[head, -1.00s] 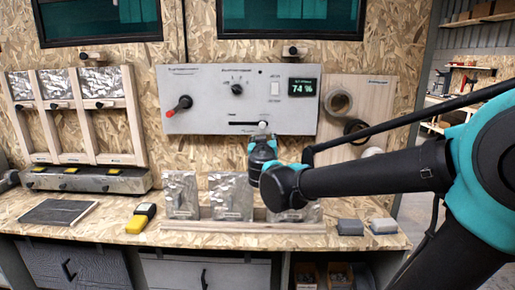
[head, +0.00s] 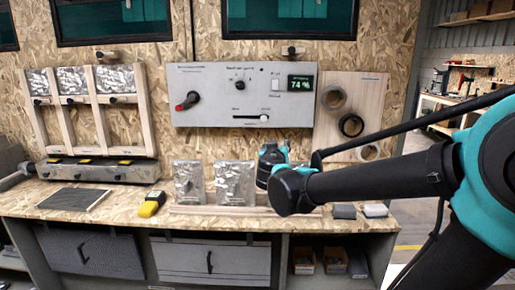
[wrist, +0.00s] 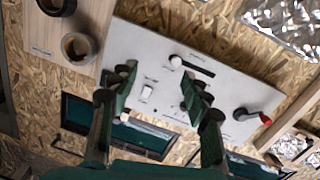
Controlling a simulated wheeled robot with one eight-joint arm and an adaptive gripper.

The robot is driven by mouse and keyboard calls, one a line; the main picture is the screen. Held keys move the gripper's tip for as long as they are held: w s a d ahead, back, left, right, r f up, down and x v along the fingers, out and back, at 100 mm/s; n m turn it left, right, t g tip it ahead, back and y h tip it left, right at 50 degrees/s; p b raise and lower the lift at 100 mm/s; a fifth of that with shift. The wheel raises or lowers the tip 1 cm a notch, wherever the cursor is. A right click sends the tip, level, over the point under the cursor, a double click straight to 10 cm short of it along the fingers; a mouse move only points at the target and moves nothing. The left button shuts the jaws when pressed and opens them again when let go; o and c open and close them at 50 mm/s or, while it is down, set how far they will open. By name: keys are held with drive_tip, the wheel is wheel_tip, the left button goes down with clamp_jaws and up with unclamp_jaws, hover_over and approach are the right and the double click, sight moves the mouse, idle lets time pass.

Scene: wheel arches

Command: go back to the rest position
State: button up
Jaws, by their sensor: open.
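My gripper (wrist: 156,82) is open and empty in the wrist view, its two dark green fingers apart in front of the grey control panel (wrist: 215,72). In the head view my gripper (head: 272,152) is partly hidden by my own arm and hangs below the right part of the panel (head: 215,90). The panel's slider knob (head: 264,117) is at the right end of its slot, clear of the fingers. The display (head: 300,83) reads 74 %.
The workbench (head: 120,208) below carries foil-covered blocks (head: 233,183), a yellow-black tool (head: 152,204), a dark mat (head: 74,199) and grey blocks (head: 375,210). Tape rolls (head: 351,125) hang on a wooden board right of the panel. Framed foil panels (head: 72,84) stand at left.

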drive_tip(key=s+d+f+m+g+h, duration=0.1)
drive_tip(key=s+d+f+g, duration=0.35)
drive_tip(key=d+f, duration=0.4)
drive_tip(key=s+d+f+m+g+h, duration=0.1)
drive_tip(key=s+d+f+g+h, duration=0.15)
drive_tip(key=s+d+f, duration=0.4)
drive_tip(key=s+a+f+n+g+y, duration=0.1)
drive_tip(key=s+f+g+y, duration=0.4)
drive_tip(key=s+f, duration=0.9)
wheel_tip(320, 180, down, 3)
drive_tip(key=shift+s+a+r+n+g+y, duration=0.1)
drive_tip(key=shift+s+a+n+g+y, duration=0.3)
drive_tip(key=shift+a, duration=0.4)
drive_tip(key=shift+w, duration=0.15)
idle(0.9)
